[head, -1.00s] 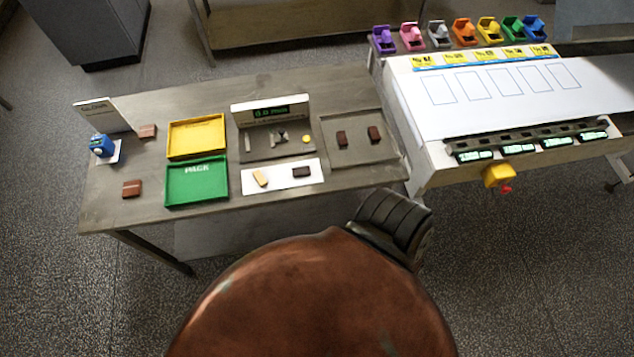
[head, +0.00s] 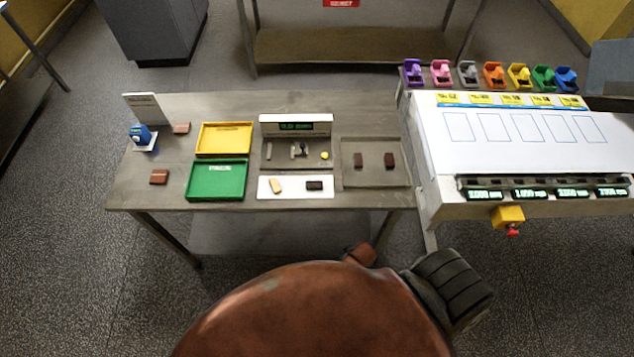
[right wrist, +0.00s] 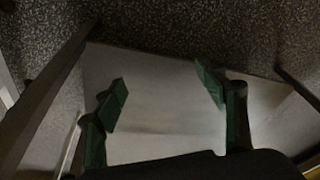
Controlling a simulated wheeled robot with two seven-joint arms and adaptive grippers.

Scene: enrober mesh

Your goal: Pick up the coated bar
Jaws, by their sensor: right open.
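Several bars lie on the grey table (head: 222,103) in the head view, and I cannot tell which is the coated bar. A dark bar (head: 314,185) and a pale bar (head: 276,186) lie on a white mat (head: 296,192). Two dark bars, one left (head: 358,160) and one right (head: 389,160), lie in a grey tray (head: 375,182). Two brown bars, one nearer (head: 159,177) and one farther (head: 181,128), lie at the left. My right gripper (right wrist: 163,88) is open and empty in the right wrist view, with no bar near it. My left gripper is not in view.
A yellow tray (head: 223,139), a green tray (head: 216,182) and a station with a display (head: 296,125) stand on the table. A white machine (head: 530,130) with coloured bins behind adjoins it at right. A yellow box with a red knob (head: 507,217) juts from its front.

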